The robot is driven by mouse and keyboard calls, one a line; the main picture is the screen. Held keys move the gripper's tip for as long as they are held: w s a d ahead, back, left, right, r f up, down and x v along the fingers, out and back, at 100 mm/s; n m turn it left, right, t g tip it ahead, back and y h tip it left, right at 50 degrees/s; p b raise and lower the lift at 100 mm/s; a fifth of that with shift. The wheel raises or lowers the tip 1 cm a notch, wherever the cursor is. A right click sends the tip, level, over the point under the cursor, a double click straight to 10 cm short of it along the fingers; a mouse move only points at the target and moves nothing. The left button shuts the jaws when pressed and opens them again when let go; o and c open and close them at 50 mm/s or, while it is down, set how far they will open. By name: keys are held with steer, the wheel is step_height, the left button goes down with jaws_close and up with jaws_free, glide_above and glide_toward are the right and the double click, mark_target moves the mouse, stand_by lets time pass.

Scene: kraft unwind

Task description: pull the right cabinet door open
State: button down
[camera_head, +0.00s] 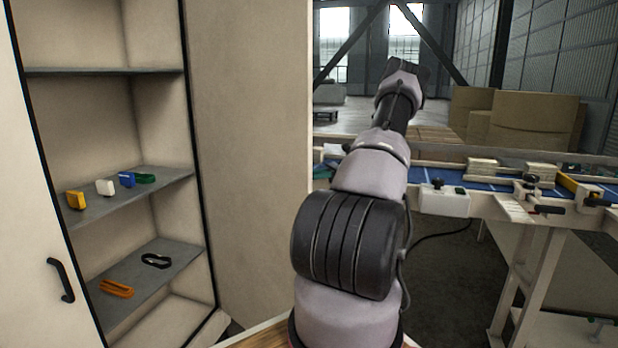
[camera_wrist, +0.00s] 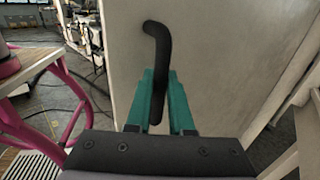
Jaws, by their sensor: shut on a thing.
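The right cabinet door (camera_head: 250,130) stands swung out as a tall pale panel beside the exposed shelves in the head view. Its face also fills the middle of the wrist view (camera_wrist: 220,60). A black bent bar handle (camera_wrist: 158,40) is on that face. My gripper (camera_wrist: 161,78), with teal fingers, is shut on the lower part of this handle, one finger on each side. In the head view the gripper and handle are hidden; only my arm shows, right of the door.
The left cabinet door (camera_head: 25,200) with its black handle (camera_head: 60,280) is at the left edge. Shelves (camera_head: 95,212) hold small coloured items. A workbench with a blue top (camera_head: 455,182) stands at the right. A pink frame (camera_wrist: 72,128) is at left in the wrist view.

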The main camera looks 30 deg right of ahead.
steer(key=shift+w+d, duration=0.2)
steer(key=shift+d, duration=0.2)
steer(key=c, duration=0.8)
jaws_free()
steer(key=shift+r, duration=0.1)
step_height(320, 180, up, 10)
